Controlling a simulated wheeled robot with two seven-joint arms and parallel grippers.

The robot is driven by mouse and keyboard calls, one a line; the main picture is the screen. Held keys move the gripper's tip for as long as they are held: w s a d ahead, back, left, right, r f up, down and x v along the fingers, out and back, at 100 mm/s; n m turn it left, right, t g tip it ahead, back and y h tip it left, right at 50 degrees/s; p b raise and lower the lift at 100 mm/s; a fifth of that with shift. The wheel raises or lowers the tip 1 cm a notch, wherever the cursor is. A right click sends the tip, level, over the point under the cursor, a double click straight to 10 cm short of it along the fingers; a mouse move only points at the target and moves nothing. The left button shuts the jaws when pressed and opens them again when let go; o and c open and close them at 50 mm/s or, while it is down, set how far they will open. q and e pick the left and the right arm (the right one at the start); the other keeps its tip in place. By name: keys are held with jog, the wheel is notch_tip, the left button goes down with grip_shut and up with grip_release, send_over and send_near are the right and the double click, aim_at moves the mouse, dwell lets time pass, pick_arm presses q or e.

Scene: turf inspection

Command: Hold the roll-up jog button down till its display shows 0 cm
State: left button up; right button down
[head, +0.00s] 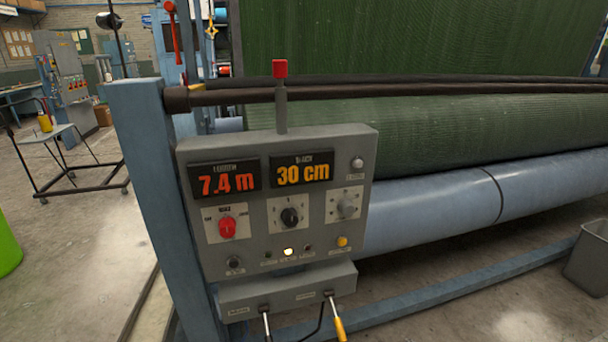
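The grey control panel (270,190) stands on a blue post in front of the turf machine. Its right display (302,172) reads 30 cm in orange digits; its small heading looks like "slack". The left display (225,181) reads 7.4 m in red. A yellow push button (342,241) sits at the lower right, a black button (234,263) at the lower left and a pale round button (357,163) at the upper right. Their labels are too small to read, so I cannot tell which is the roll-up jog. Neither of my grippers is in view.
A red knob (227,227), a black knob (290,217) and a grey knob (347,208) share the panel. One lamp (288,251) glows. Two levers stick out below. The green turf roll (450,135) lies behind, above a blue roller (430,215). A grey bin (590,258) stands right.

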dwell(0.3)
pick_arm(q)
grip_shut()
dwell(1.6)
